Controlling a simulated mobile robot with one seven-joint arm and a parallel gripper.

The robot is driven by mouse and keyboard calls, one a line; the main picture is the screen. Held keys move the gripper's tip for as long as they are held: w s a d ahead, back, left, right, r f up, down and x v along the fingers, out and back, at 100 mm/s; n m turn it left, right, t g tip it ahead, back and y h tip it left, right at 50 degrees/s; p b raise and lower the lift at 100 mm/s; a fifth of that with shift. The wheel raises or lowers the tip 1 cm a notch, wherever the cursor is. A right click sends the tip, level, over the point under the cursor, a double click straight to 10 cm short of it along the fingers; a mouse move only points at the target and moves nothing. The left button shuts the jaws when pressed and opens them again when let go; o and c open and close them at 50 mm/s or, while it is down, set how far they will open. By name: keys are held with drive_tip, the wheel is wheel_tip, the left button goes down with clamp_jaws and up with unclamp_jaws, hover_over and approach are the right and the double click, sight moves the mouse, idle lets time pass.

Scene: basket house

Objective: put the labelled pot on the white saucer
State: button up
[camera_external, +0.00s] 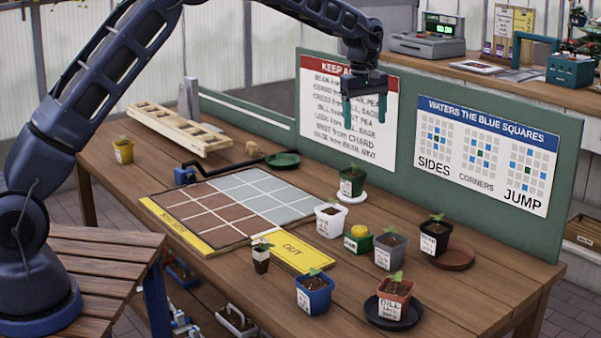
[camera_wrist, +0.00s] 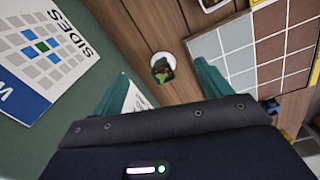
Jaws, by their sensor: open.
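The white saucer (camera_external: 353,198) is on the table in front of the green board, with a dark green pot (camera_external: 350,187) with a white label and a seedling standing on it. In the wrist view, the saucer's pale rim (camera_wrist: 157,55) shows around the green pot (camera_wrist: 163,71). Other labelled pots are white (camera_external: 330,221), grey (camera_external: 390,254), black (camera_external: 434,241), blue (camera_external: 314,297) and terracotta (camera_external: 394,302); which one is meant I cannot tell. My gripper (camera_external: 365,112) is open, empty and high above the green pot, fingers pointing down.
A tiled grid (camera_external: 237,201) with a yellow edge fills the table's middle left. A green board (camera_external: 410,180) stands along the back. A black saucer (camera_external: 371,312) is under the terracotta pot, and a brown saucer (camera_external: 458,258) is beside the black pot. A green saucer (camera_external: 283,160) looks empty.

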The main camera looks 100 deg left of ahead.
drive_tip(key=s+d+r+m+t, duration=0.1)
drive_tip(key=s+d+r+m, duration=0.25)
drive_tip(key=d+r, duration=0.65)
drive_tip(key=s+d+r+m, duration=0.3)
drive_tip(key=d+r+m, duration=0.1)
drive_tip(key=d, duration=1.1)
drive_tip(key=s+d+r+m+t, duration=0.1)
drive_tip(key=s+d+r+m, duration=0.25)
drive_tip(key=d+r, duration=0.65)
drive_tip(key=s+d+f+m+t, duration=0.1)
drive_tip(key=s+d+m, duration=0.2)
drive_tip(key=s+d, duration=0.4)
drive_tip(key=s+d+f+m, duration=0.25)
drive_tip(key=s+d, duration=0.35)
drive_tip(key=d, duration=0.3)
drive_tip(key=s+d+f+m, duration=0.2)
drive_tip(key=s+d+m, duration=0.1)
drive_tip(key=s, duration=0.4)
drive_tip(key=s+d+f+m+t, duration=0.1)
drive_tip(key=s+d+f+m, duration=0.2)
drive_tip(key=s, duration=0.5)
drive_tip(key=d+m, duration=0.1)
drive_tip(key=d, duration=0.1)
drive_tip(key=shift+d+f, duration=0.15)
drive_tip(key=shift+d, duration=0.15)
